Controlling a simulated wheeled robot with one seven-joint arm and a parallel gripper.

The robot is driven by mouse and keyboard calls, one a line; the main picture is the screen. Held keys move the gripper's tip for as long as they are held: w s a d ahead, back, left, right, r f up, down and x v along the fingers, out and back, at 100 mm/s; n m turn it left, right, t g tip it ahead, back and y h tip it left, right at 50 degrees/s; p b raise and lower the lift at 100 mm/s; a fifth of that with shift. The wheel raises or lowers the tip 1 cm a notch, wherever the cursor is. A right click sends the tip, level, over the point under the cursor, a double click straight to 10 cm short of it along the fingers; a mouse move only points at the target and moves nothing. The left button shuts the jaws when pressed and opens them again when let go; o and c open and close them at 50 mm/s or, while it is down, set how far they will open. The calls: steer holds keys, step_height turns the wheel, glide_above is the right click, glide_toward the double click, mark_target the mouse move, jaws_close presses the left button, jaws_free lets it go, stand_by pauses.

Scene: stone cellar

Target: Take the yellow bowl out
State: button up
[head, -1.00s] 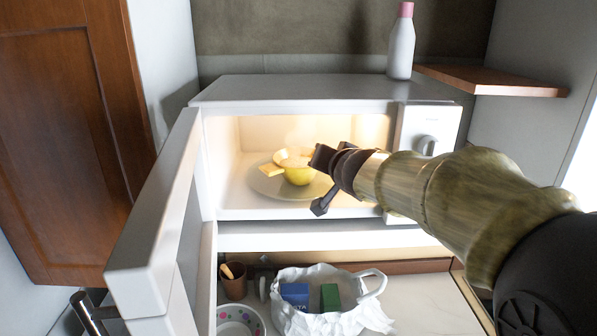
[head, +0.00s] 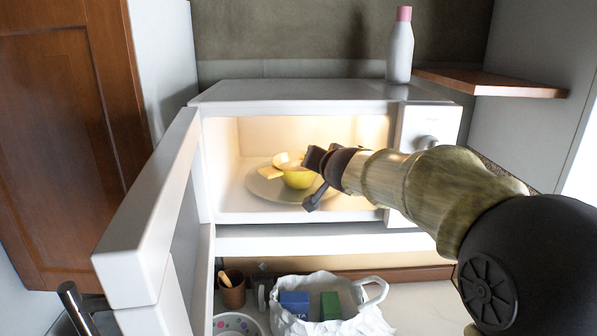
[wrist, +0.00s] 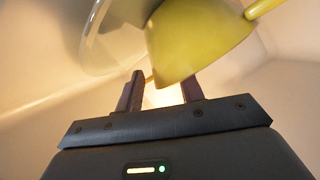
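The yellow bowl (head: 298,178) sits on a round plate (head: 262,190) inside the lit microwave, whose door (head: 150,215) stands open to the left. Something pale lies in or behind the bowl, and a yellow piece sticks out at its left. My gripper (head: 308,178) reaches into the opening from the right, close to the bowl's right side. In the wrist view the bowl (wrist: 195,38) is just beyond the fingers (wrist: 160,90), which are apart with nothing clearly between them. I cannot tell whether a finger touches the bowl.
A white bottle with a pink cap (head: 399,45) stands on top of the microwave (head: 300,90). Below are a white bag (head: 345,322) holding a blue box and a green box, a brown cup (head: 232,290) and a dotted bowl (head: 236,324). A wooden shelf (head: 490,80) is at right.

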steer(key=shift+w, duration=0.1)
jaws_close()
steer(key=shift+r, duration=0.1)
steer(key=shift+r+p, duration=0.6)
steer(key=shift+p, duration=0.1)
step_height(320, 180, up, 3)
steer(key=shift+f+p, duration=0.1)
steer(key=shift+p, duration=1.15)
steer(key=s+d+p, duration=0.2)
steer(key=s+p, duration=0.2)
steer(key=s, duration=1.4)
steer(key=shift+d+f, duration=0.3)
steer(key=shift+d, duration=0.05)
steer(key=shift+w, duration=0.1)
